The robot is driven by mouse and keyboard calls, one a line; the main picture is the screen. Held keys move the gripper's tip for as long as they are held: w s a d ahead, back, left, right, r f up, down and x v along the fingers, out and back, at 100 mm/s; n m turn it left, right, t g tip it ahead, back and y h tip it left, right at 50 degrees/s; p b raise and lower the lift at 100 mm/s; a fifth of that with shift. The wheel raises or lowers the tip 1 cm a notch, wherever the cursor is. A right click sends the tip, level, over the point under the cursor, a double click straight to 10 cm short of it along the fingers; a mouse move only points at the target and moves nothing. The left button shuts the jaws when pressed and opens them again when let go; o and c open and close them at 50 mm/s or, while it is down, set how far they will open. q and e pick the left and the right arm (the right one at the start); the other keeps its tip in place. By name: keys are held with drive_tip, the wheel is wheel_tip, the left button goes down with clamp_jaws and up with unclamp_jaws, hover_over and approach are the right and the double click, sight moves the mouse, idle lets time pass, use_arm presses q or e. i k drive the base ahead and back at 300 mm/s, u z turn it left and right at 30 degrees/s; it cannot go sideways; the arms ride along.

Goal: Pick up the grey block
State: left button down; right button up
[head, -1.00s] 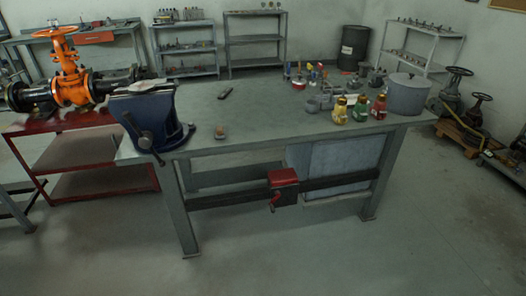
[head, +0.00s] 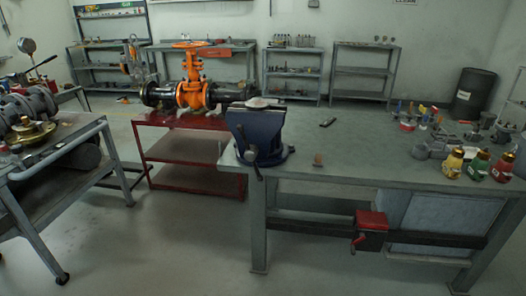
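I cannot clearly make out a grey block. Small grey parts (head: 421,152) lie on the right side of the bench top, too small to identify. Neither of my grippers shows in the head view.
A red cart (head: 185,122) with an orange gate valve (head: 193,92) stands left of the bench. Yellow (head: 453,164), green (head: 478,167) and red (head: 502,169) bottles stand on the bench's right. Another table (head: 50,150) is at far left. Open floor lies in front.

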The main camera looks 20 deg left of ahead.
sight(318, 160)
drive_tip(key=u, duration=0.7)
drive_tip(key=i, duration=1.1)
drive_tip(key=u, duration=0.05)
